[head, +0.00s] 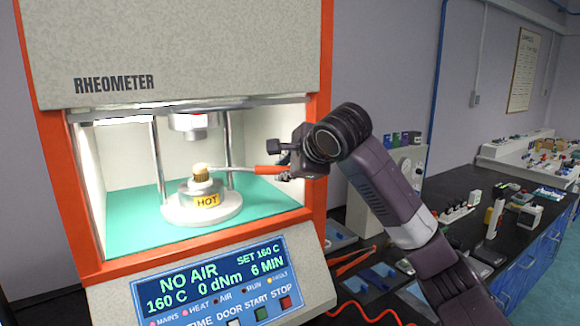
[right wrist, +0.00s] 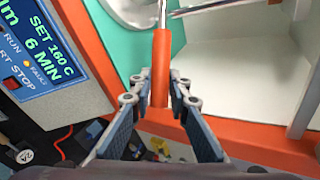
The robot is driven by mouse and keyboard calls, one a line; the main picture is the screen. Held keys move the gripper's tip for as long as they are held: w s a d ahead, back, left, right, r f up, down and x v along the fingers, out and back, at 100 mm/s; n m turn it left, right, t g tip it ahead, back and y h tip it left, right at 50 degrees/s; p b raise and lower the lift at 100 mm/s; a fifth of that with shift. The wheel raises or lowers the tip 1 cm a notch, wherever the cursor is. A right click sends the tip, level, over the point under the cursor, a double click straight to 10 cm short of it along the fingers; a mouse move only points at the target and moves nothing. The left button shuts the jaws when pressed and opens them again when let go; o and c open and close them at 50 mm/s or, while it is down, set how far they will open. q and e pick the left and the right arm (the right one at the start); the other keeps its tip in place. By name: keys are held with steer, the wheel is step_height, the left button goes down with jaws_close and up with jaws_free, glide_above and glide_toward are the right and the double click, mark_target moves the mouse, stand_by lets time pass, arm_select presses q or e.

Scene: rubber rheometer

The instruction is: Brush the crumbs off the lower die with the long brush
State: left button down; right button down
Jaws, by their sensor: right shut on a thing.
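The long brush has an orange handle (head: 270,171), a thin metal shaft and a tan bristle head (head: 201,173). My right gripper (head: 284,161) is shut on the handle at the chamber's right front edge, and the shaft reaches left into the chamber. The bristle head is at the top of the lower die (head: 184,194), which has a yellow HOT label; I cannot tell whether it presses on it. No crumbs can be made out. In the right wrist view the handle (right wrist: 162,65) runs between the fingers; the bristles are out of frame. My left gripper is not in view.
The rheometer's orange frame (head: 318,110) borders the open chamber, with metal columns (head: 157,150) beside the die and the upper die (head: 190,122) above. The panel (head: 215,285) reads NO AIR, 160 C. A black bench (head: 480,225) with small items stands right.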

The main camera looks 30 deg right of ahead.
steer(key=shift+w+a+r+p+x, duration=0.15)
steer(key=shift+p+x, duration=0.15)
steer(key=shift+x, duration=0.65)
steer(key=shift+w+a+r+p+x, duration=0.15)
steer(key=shift+p+x, duration=0.2)
steer(key=shift+x, duration=0.6)
steer(key=shift+r+p+x, duration=0.2)
steer(key=shift+p+x, duration=0.1)
steer(key=shift+x, duration=0.7)
steer(key=shift+f, duration=0.35)
steer(key=shift+w+a+p, duration=0.1)
steer(key=shift+w+p, duration=1.4)
steer(key=shift+p, duration=0.45)
